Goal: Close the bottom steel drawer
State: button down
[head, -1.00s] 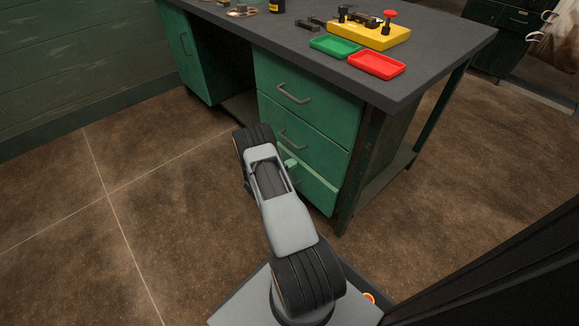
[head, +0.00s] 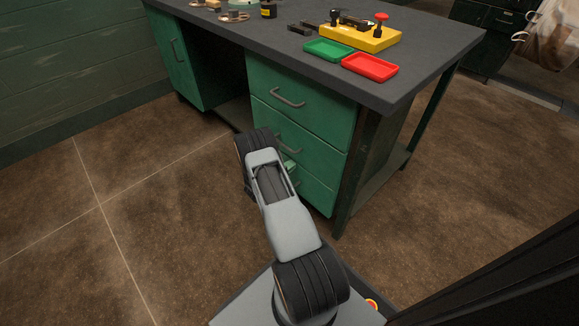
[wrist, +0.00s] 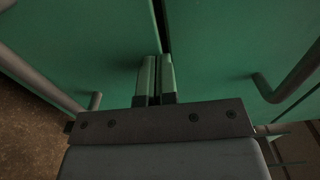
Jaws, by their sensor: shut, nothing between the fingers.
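The bottom steel drawer (head: 318,193) is the lowest of three green drawers in the right side of the workbench. Its front looks flush or almost flush with the drawer above. My arm hides its left part, so a small gap cannot be ruled out. A dark seam between two fronts lies just beyond the tips. I cannot tell contact.
The middle drawer (head: 318,160) and top drawer (head: 318,118) are shut. The dark benchtop (head: 420,62) holds a green tray (head: 328,49), a red tray (head: 369,67) and a yellow block (head: 365,37). A bench leg (head: 345,195) stands right of the drawers. Brown floor at left is clear.

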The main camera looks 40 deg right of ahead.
jog(key=a+p, duration=0.3)
jog(key=a, duration=1.1)
jog(key=s+a+r+m+g+y+p, duration=0.1)
jog(key=s+a+r+m+y+p, duration=0.15)
jog(key=r+m+p, duration=0.7)
jog(key=s+a+r+m+g+y+p, duration=0.1)
jog(key=r+m+g+y+p, duration=0.15)
jog(key=r, duration=1.35)
jog(key=s+a+r+m+g+y+p, duration=0.1)
jog(key=a+r+m+y+p, duration=0.15)
jog(key=r+m+p, duration=0.75)
jog(key=s+a+r+m+t+y+p, duration=0.2)
jog(key=s+a+r+m+y+p, duration=0.1)
jog(key=r, duration=0.7)
jog(key=s+a+r+m+t+y+p, duration=0.3)
jog(key=s+a+r+m+y+p, duration=0.1)
jog(key=r, duration=0.7)
jog(key=s+a+r+m+t+y+p, duration=0.3)
jog(key=a+r+m+p, duration=0.2)
jog(key=r, duration=0.5)
jog(key=shift+s+a+r+m, duration=0.3)
jog(key=shift+a+r+m, duration=0.1)
jog(key=shift+a+m, duration=0.55)
jog(key=shift+d+y, duration=0.15)
jog(key=shift+y, duration=0.1)
